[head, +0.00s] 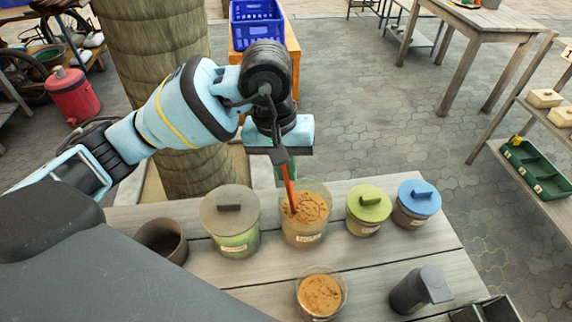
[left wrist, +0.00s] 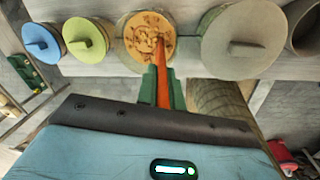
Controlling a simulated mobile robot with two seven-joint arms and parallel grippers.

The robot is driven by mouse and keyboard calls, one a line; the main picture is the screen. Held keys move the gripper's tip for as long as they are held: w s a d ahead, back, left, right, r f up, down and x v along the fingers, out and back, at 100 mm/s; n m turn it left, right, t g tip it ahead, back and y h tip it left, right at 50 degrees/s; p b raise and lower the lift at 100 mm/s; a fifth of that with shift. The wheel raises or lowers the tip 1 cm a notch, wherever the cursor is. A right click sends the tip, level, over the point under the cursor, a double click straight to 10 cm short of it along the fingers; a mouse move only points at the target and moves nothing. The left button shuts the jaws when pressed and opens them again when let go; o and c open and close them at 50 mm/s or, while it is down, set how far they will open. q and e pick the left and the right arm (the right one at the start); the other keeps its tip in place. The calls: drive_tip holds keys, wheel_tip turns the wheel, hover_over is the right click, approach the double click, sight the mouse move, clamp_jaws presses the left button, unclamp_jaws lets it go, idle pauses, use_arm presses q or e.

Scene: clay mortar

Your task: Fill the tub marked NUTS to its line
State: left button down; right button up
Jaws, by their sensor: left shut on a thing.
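An open clear tub (head: 304,232) with a brown-orange filling stands mid-table; its label seems to read NUTS, though small. My left gripper (head: 281,158) is above it, shut on an orange-handled tool (head: 290,188) that slants down into the tub. The tool's lower end is hidden in the filling. In the left wrist view the green fingers (left wrist: 163,88) close around the orange handle (left wrist: 164,75), with the tub (left wrist: 149,38) beyond. A second open tub (head: 321,293) with similar filling stands nearer. A fill line cannot be made out. My right gripper is out of view.
A grey-lidded tub (head: 230,220) stands left of the open tub, and a brown bowl (head: 162,240) further left. Green-lidded (head: 368,208) and blue-lidded (head: 416,203) tubs stand right. A dark grey container (head: 419,290) is front right. A trunk (head: 158,70) rises behind the table.

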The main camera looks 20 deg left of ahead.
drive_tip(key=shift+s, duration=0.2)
